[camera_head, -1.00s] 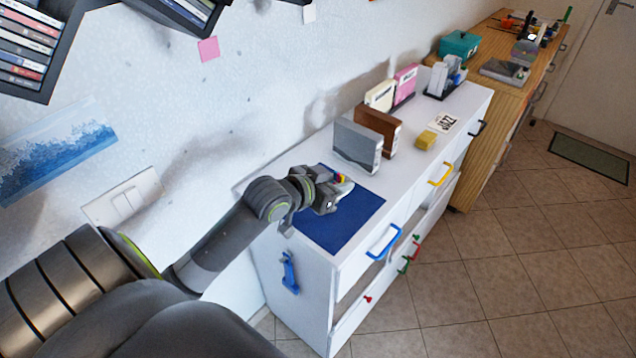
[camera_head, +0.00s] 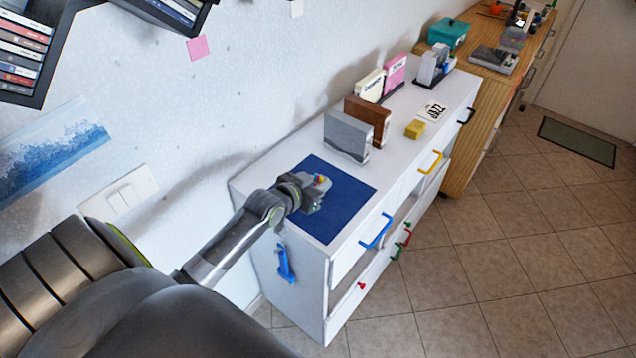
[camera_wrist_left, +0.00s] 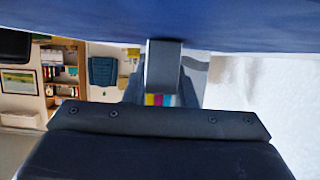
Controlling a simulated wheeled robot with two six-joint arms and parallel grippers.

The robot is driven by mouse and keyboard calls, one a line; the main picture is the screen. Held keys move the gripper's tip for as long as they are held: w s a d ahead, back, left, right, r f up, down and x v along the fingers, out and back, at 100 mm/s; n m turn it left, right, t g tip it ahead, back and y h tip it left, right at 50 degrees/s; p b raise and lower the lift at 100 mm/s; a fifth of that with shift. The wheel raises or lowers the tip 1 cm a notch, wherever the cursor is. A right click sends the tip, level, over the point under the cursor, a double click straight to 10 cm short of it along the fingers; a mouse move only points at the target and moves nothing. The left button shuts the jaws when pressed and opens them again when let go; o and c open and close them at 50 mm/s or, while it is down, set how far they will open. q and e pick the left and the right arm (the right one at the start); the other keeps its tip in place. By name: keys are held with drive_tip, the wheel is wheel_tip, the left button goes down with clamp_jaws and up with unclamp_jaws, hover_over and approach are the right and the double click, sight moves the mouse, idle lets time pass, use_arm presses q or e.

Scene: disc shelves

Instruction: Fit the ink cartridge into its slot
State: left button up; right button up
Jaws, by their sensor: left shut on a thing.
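The ink cartridge (camera_head: 322,180) is a small grey piece with a label of coloured stripes. My left gripper (camera_head: 315,189) is shut on it, over the blue mat (camera_head: 345,212) on the white cabinet. In the left wrist view the cartridge (camera_wrist_left: 163,68) stands out between the fingers, its pink, yellow and blue stripes near the gripper. The blue mat fills the top of that view; I cannot tell whether the cartridge touches it. I cannot make out the cartridge's slot in these views. My right gripper is not in view.
A grey box (camera_head: 348,137) and a brown box (camera_head: 368,120) stand just beyond the mat. A yellow block (camera_head: 414,129) lies to their right. Blue (camera_head: 376,232) and yellow (camera_head: 430,163) handles jut from the cabinet front. The mat's right part is bare.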

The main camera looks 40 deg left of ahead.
use_arm(q)
drive_tip(key=shift+f, duration=0.2)
drive_tip(key=o, duration=1)
drive_tip(key=shift+r, duration=0.1)
drive_tip(key=shift+r, duration=0.1)
